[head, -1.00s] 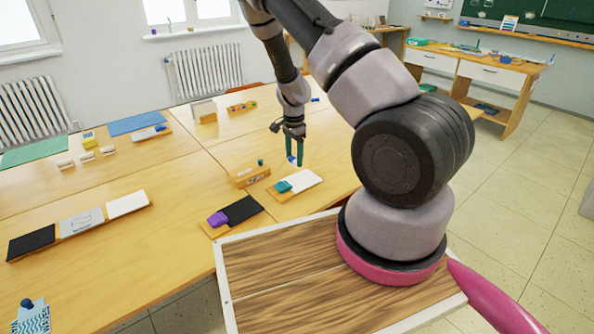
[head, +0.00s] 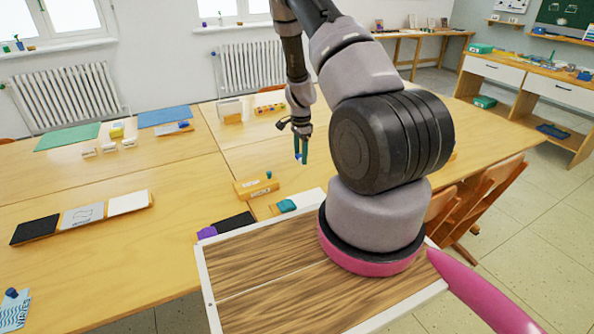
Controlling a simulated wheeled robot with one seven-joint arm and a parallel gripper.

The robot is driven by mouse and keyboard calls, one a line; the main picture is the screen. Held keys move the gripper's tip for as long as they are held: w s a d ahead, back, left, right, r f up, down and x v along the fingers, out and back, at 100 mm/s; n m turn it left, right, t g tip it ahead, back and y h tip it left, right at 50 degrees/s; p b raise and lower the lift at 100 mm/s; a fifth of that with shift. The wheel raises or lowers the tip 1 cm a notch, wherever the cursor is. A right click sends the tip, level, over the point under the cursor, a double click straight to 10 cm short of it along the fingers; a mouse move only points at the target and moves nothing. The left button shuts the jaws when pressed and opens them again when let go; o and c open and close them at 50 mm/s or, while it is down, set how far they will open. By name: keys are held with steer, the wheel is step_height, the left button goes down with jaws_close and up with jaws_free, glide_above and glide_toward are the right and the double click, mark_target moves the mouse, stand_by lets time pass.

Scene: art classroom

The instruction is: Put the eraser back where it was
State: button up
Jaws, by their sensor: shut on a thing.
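My gripper (head: 302,150) has teal fingers that point down above the right part of the table (head: 190,180). It is shut on a small blue thing (head: 298,155), held clear of the tabletop. This may be the eraser, but it is too small to be sure. Below and to the left of the gripper stands a small labelled wooden box (head: 254,189) with a green piece (head: 269,174) at its top. Nearer me, a teal block (head: 286,206) lies on a board with a white panel, and a purple block (head: 207,232) lies beside a black panel (head: 233,222).
A long board with black, grey and white panels (head: 82,217) lies at left. Green (head: 68,137) and blue (head: 164,116) mats lie farther back, with small white blocks (head: 108,147) near them. Chairs (head: 478,200) stand at right. The table's left middle has free room.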

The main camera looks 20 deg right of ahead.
mark_target(300, 176)
steer(key=shift+f, duration=3.3)
steer(key=o, duration=1.2)
steer(key=shift+f, duration=0.15)
step_height(300, 176, up, 12)
steer(key=shift+r, duration=0.25)
